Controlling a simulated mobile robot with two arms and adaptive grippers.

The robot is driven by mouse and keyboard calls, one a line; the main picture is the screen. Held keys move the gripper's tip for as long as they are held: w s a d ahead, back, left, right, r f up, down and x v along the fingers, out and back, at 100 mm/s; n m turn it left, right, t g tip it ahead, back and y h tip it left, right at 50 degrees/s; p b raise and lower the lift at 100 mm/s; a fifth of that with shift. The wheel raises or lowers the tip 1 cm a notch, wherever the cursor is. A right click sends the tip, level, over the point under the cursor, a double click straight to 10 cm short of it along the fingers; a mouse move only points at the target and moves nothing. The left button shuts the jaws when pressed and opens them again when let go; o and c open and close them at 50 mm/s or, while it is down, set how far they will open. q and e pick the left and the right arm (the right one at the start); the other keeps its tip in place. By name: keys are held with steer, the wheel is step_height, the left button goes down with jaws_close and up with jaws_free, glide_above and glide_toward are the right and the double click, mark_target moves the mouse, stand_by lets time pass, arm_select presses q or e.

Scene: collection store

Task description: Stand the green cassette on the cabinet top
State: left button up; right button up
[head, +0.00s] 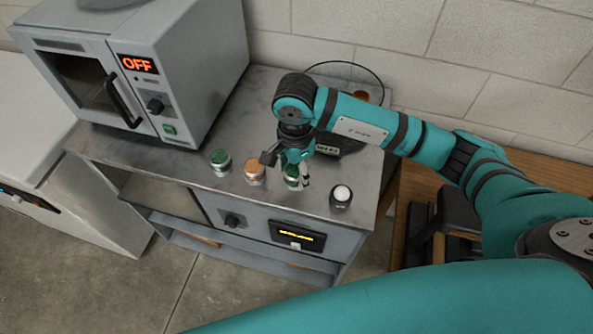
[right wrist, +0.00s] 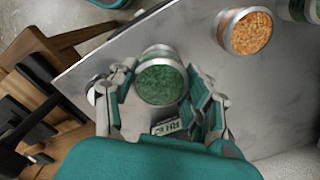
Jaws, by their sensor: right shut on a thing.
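The green cassette (head: 291,180) is a short round canister with a metal rim and green granular contents. It is between the fingers of my right gripper (head: 288,169), at the front part of the grey cabinet top (head: 270,100). In the right wrist view, the green cassette (right wrist: 161,82) sits between the two fingers of my right gripper (right wrist: 160,86), which are shut on it. The gripper hides part of it in the head view. I cannot tell whether its base touches the cabinet top. My left gripper is not in view.
An orange canister (head: 254,172) and another green canister (head: 221,162) stand to the left. A dark canister with a white top (head: 341,197) stands to the right, near the front edge. A grey oven-like device (head: 150,70) fills the back left.

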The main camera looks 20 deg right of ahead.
mark_target(297, 176)
steer(key=f, duration=0.1)
steer(key=p, duration=0.1)
steer(key=f+p, duration=0.1)
steer(key=shift+w+d+f, duration=0.25)
steer(key=shift+w+f, duration=0.05)
steer(key=shift+f, duration=0.65)
steer(key=o, duration=1.2)
steer(key=shift+r, duration=0.1)
steer(key=shift+r, duration=0.2)
step_height(297, 176, up, 11)
steer(key=b, duration=0.4)
steer(key=shift+r, duration=0.4)
